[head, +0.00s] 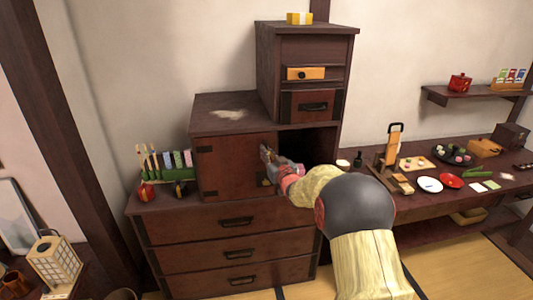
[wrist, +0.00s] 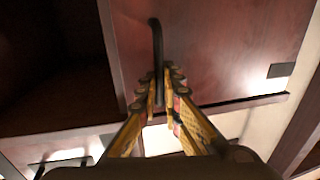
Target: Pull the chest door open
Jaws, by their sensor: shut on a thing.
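The chest (head: 228,225) is dark reddish-brown wood and stands against the wall. Its door (head: 230,165) is a flat panel in the upper left part, with dark hinges at its left edge. My gripper (head: 268,158) is at the door's right edge. In the wrist view my gripper (wrist: 163,88) is shut on the dark, bar-like door handle (wrist: 157,45). The door panel (wrist: 220,50) fills the right of that view, beside a dark open space. I cannot tell whether the door is slightly ajar. My arm hides part of the chest front.
A dark open compartment (head: 315,148) lies right of the door. Drawers with black handles (head: 236,252) sit below. A low table (head: 450,205) with dishes extends right. A paper lantern (head: 55,262) stands front left.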

